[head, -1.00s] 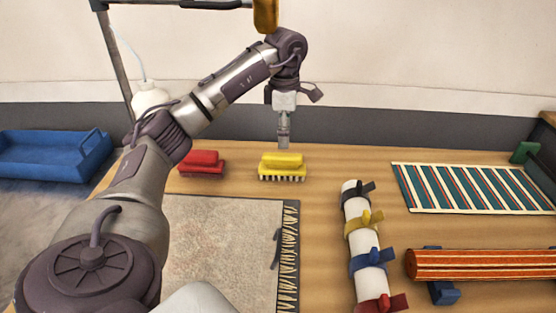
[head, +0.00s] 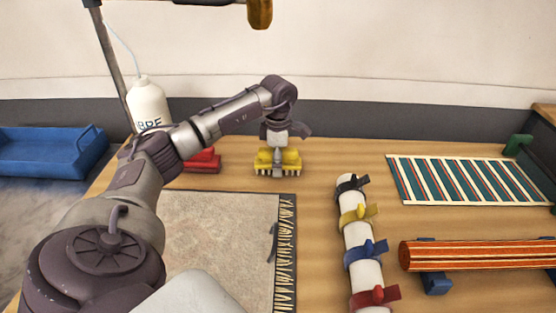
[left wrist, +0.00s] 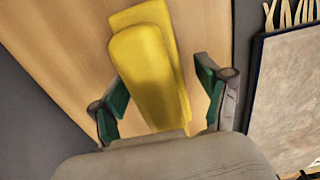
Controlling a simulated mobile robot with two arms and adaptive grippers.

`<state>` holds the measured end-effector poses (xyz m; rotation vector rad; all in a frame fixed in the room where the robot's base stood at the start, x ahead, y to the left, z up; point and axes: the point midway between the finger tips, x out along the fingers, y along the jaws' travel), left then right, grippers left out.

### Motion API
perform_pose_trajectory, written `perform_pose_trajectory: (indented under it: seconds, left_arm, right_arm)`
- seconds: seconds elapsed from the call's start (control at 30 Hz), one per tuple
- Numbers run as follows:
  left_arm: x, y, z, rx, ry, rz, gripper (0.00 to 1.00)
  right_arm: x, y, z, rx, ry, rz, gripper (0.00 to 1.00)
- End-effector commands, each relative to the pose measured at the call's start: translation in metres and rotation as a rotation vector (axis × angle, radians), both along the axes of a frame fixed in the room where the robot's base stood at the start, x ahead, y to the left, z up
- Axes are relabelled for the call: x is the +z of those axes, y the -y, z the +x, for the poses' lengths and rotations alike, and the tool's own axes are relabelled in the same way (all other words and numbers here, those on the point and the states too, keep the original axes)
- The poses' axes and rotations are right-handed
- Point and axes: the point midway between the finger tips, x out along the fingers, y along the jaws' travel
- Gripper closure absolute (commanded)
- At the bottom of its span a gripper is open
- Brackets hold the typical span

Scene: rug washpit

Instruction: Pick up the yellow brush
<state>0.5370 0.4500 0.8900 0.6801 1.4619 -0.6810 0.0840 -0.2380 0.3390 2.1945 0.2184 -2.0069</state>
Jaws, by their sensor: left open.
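The yellow brush (head: 291,158) stands bristles down on the wooden table, near its back edge. My left gripper (head: 277,172) is down at the brush in the head view and covers its middle. In the left wrist view the brush (left wrist: 150,70) lies between the two open fingers of the left gripper (left wrist: 164,100), with a gap on each side. I see no finger touching it. My right gripper is not in view.
A red brush (head: 205,160) stands to the left, partly behind my arm. A beige fringed rug (head: 225,230) lies in front. A white roll with coloured clamps (head: 362,235) is to the right, near a striped rug (head: 470,180). A white bottle (head: 150,103) stands behind my arm.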

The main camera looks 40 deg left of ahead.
Motion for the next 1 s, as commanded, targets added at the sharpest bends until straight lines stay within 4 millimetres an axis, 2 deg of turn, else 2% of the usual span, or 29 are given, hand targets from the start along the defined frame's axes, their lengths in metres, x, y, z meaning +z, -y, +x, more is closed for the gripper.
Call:
perform_pose_trajectory:
  seconds: [0.17, 0.2, 0.6, 0.87, 1.0]
  left_arm:
    - [-0.0003, 0.0, 0.0001, 0.0, 0.0, 0.0, 0.24]
    - [-0.0003, 0.0, 0.0001, 0.0, 0.0, 0.0, 0.27]
    - [0.0001, 0.0, 0.0001, 0.0, 0.001, 0.001, 0.94]
    - [0.0015, -0.0001, 0.0004, 0.0, 0.002, 0.001, 0.95]
    - [0.0088, -0.0001, 0.0009, 0.0, 0.004, 0.0, 0.95]
  right_arm:
    - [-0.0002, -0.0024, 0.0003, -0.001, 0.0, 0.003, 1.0]
    - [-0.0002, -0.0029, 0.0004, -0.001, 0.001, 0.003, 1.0]
    - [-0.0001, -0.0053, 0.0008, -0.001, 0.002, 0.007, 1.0]
    - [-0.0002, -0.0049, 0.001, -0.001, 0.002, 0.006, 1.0]
    - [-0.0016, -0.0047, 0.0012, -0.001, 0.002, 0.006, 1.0]
